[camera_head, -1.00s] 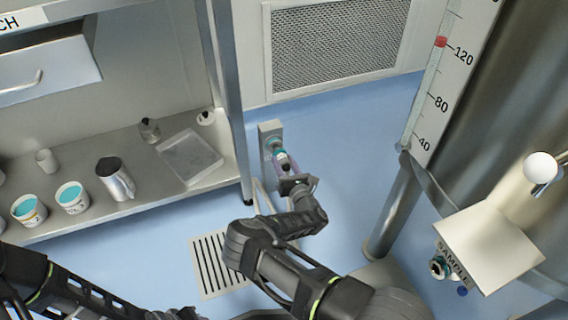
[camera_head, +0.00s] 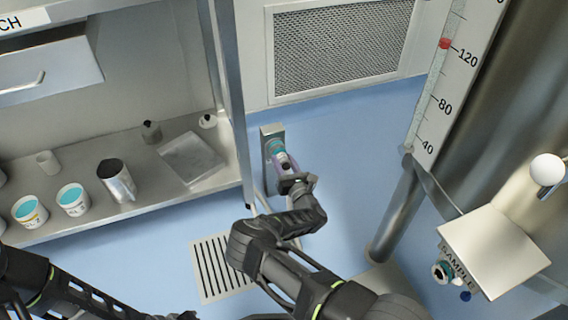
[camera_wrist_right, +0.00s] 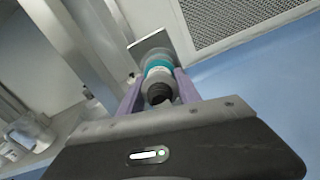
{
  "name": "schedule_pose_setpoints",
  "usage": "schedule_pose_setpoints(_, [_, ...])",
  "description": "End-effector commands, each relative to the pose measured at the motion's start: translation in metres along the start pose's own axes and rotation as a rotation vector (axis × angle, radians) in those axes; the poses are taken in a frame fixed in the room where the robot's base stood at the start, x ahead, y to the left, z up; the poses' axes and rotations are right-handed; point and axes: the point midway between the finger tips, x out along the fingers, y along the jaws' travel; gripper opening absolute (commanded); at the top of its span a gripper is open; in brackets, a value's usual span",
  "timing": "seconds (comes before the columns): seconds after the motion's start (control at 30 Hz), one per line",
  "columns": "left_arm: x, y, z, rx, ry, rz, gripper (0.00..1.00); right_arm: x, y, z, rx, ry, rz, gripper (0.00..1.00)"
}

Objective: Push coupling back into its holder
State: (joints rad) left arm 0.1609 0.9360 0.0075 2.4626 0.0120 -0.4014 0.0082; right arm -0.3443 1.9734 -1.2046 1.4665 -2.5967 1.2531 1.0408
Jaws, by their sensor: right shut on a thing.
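The coupling (camera_head: 279,156), a grey and teal cylinder with a dark end, is at the grey holder plate (camera_head: 269,134) on a post by the bench's right leg. My right gripper (camera_head: 283,161) is shut on the coupling. In the right wrist view the coupling (camera_wrist_right: 158,82) lies between the two purple fingers, its teal band showing, with its far end against the holder plate (camera_wrist_right: 150,44). Whether it is fully seated is hidden. My left arm shows at the lower left; its gripper cannot be made out.
A steel bench (camera_head: 95,190) with tubs, a jug and a tray stands at the left. A floor grate (camera_head: 220,268) lies below. A large steel tank (camera_head: 500,120) with a scale and a sample shelf (camera_head: 494,250) stands at the right.

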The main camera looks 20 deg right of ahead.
Motion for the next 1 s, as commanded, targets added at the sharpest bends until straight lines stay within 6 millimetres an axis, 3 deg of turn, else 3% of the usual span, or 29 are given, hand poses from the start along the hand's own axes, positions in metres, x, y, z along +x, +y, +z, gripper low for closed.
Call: schedule_pose_setpoints(1.0, [0.003,-0.001,0.000,0.000,0.000,0.000,0.26,0.015,0.001,0.001,0.000,-0.001,0.001,0.00])
